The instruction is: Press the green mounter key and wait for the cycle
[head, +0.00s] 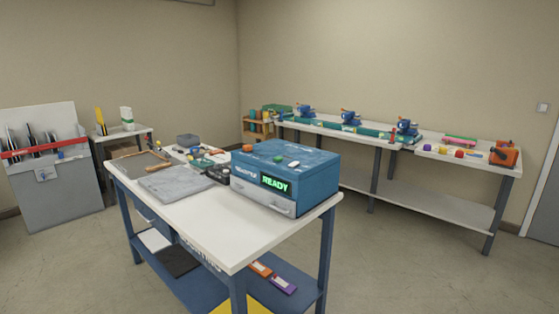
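A blue mounter box (312,165) stands at the right end of the white-topped table. Its front display (275,184) reads READY in green letters on black. On its top face are small coloured pieces. A green key (279,158) lies near the middle of the top, with a whitish key (293,164) to its right and an orange one (247,148) to its left. Nothing touches the keys. Neither of my grippers is in view.
A grey board (176,182) and a framed mat (138,164) lie left of the mounter on the table (213,222). The table's front part is bare. A long bench (440,159) with blue devices stands along the back wall. Open floor lies right of the table.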

